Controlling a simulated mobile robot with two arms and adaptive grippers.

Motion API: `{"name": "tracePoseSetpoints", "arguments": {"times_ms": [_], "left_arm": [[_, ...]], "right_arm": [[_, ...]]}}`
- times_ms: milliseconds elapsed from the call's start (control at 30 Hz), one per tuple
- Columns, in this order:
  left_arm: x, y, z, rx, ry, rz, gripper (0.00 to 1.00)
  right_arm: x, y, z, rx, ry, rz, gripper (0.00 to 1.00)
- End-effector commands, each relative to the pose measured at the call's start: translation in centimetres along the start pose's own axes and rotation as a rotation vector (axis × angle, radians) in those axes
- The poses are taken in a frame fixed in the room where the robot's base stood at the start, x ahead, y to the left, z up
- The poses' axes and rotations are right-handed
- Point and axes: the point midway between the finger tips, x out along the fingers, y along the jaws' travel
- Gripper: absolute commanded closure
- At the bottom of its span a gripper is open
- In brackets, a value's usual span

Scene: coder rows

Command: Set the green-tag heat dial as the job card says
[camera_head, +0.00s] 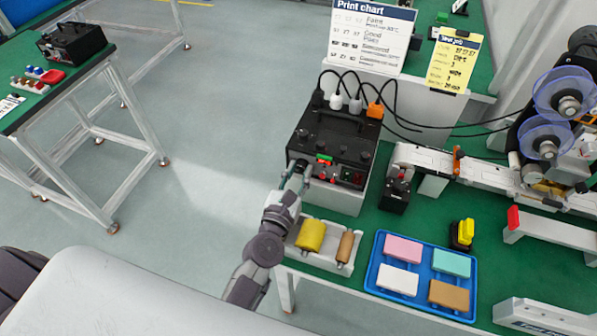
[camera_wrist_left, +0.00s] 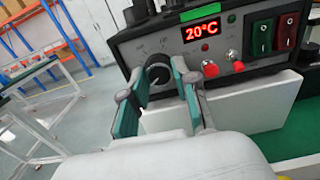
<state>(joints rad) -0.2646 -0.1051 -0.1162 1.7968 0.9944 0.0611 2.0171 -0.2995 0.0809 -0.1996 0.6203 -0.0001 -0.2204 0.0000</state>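The black heat control box (camera_head: 333,145) stands on a white block on the green bench. A green tag (camera_head: 324,157) sits above its red display. Contact is unclear. The yellow job card (camera_head: 455,61) stands behind, its text too small to read surely. My right gripper is not in view.
The print chart (camera_head: 370,38) stands behind the box. Cables run from the box top. A small black switch box (camera_head: 396,190) stands to its right. A blue tray (camera_head: 422,277) of coloured blocks and a white holder (camera_head: 325,262) with rollers lie in front. Open floor is left.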

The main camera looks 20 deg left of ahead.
Motion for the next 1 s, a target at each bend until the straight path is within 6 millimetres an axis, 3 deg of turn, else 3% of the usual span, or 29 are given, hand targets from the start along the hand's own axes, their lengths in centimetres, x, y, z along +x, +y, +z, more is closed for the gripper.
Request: {"name": "tracePoseSetpoints", "arguments": {"times_ms": [33,133,567,1000], "left_arm": [[0.0,0.0,0.0,0.000,0.000,0.000,0.85],[0.0,0.0,0.0,0.000,0.000,0.000,1.00],[0.0,0.0,0.1,0.085,0.000,0.000,1.00],[0.0,0.1,0.2,0.452,0.000,-0.001,1.00]], "right_arm": [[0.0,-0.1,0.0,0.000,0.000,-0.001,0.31],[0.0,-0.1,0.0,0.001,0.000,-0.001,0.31],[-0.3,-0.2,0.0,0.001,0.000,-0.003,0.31],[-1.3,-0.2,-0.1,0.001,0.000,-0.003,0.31]]}}
